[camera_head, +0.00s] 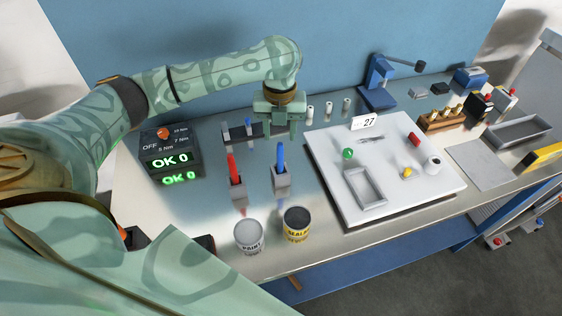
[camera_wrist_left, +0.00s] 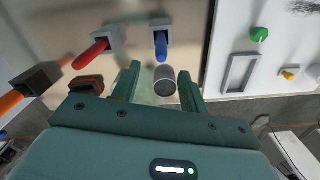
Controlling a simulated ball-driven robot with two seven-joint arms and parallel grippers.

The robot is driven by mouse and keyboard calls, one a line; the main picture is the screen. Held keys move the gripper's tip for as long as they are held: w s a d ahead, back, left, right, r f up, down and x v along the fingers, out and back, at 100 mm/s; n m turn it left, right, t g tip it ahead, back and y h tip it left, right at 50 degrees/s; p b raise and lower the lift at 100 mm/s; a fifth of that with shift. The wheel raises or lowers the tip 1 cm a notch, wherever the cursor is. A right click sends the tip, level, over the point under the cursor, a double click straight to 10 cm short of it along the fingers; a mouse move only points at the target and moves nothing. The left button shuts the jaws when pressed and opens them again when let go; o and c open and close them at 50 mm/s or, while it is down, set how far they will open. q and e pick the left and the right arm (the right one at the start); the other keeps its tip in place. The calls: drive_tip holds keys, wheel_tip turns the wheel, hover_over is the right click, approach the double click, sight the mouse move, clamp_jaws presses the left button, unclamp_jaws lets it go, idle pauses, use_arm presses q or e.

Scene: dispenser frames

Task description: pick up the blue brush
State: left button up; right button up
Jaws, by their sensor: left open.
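The blue brush (camera_head: 281,156) stands upright, handle up, in a grey block holder (camera_head: 281,181) on the bench. In the left wrist view the blue brush (camera_wrist_left: 161,46) shows above and beyond the fingers, in its holder. My left gripper (camera_head: 281,128) is open and empty, pointing down, and in the head view it appears just above and behind the brush top. In the wrist view its two fingers (camera_wrist_left: 157,88) are apart, and the brush is not between them. My right gripper is in neither view.
A red brush (camera_head: 232,168) stands in a similar holder to the left. A paint can (camera_head: 248,237) and a sealant can (camera_head: 297,224) stand in front. A white board (camera_head: 330,160) with small parts lies to the right. A torque display box (camera_head: 170,152) stands left.

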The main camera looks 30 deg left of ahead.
sight(280, 144)
use_arm(q)
drive_tip(key=f, duration=0.2)
drive_tip(key=f+b, duration=0.1)
drive_tip(key=f, duration=0.2)
drive_tip(key=shift+w+a, duration=0.15)
drive_tip(key=shift+a, duration=0.05)
drive_tip(key=shift+f, duration=0.15)
drive_tip(key=f, duration=0.1)
drive_tip(key=f+b, duration=0.1)
drive_tip(key=f, duration=0.1)
drive_tip(key=f+b, duration=0.1)
drive_tip(key=f, duration=0.1)
drive_tip(key=shift+w, duration=0.25)
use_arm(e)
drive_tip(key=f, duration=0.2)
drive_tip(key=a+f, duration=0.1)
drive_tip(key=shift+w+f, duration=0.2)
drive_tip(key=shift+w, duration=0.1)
use_arm(q)
clamp_jaws()
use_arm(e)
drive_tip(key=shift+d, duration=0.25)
